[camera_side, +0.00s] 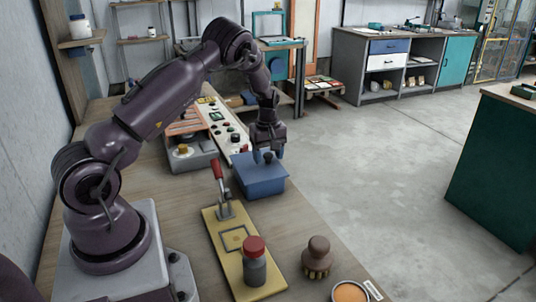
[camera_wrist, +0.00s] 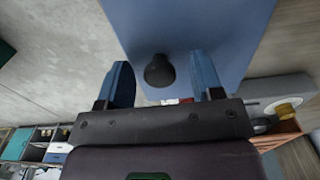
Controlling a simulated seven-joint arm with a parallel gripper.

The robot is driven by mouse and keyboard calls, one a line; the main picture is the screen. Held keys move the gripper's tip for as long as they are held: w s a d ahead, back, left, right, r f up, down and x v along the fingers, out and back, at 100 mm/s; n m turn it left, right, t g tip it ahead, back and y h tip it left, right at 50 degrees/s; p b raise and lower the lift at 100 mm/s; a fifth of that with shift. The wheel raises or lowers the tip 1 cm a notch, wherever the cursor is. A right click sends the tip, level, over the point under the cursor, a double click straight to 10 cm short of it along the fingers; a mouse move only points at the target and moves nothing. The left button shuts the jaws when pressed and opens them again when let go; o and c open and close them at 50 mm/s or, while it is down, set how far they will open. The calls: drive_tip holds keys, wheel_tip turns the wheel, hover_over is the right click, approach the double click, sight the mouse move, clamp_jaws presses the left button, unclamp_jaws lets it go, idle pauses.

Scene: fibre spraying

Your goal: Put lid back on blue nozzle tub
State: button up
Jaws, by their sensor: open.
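The blue nozzle tub (camera_side: 264,190) stands on the bench below my gripper (camera_side: 268,154). Its blue lid (camera_side: 258,170) lies on top of the tub and looks level, though I cannot tell how closely it is seated. A dark round knob rises from the lid's middle. In the wrist view the lid (camera_wrist: 190,25) fills the top centre, and the knob (camera_wrist: 159,70) shows between my two blue fingers. My gripper (camera_wrist: 165,80) is open, with a finger on each side of the knob and a gap to each. The inside of the tub is hidden.
A yellow board (camera_side: 231,240) with a red-handled clamp (camera_side: 218,172) lies in front of the tub. A red-capped jar (camera_side: 255,262), a brown brush (camera_side: 317,258) and an orange-filled bowl (camera_side: 350,292) stand nearer. A control panel (camera_side: 222,128) lies behind left. The bench edge is close on the right.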

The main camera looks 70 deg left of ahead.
sight(267, 154)
wheel_tip(267, 154, up, 13)
idle(0.5)
idle(0.4)
drive_tip(key=s+d+r+m+t, duration=0.2)
drive_tip(key=s+d+r+m, duration=0.3)
drive_tip(key=s+d, duration=0.2)
drive_tip(key=s+d+r+m+t, duration=0.1)
drive_tip(key=s+d+r+m, duration=0.4)
drive_tip(key=d, duration=0.6)
drive_tip(key=s+d+r+m+t, duration=0.2)
drive_tip(key=s+d+r+m, duration=0.3)
drive_tip(key=s+d+m, duration=0.2)
drive_tip(key=shift+s+d+t, duration=0.3)
drive_tip(key=shift+s+d, duration=0.6)
drive_tip(key=shift+d, duration=0.35)
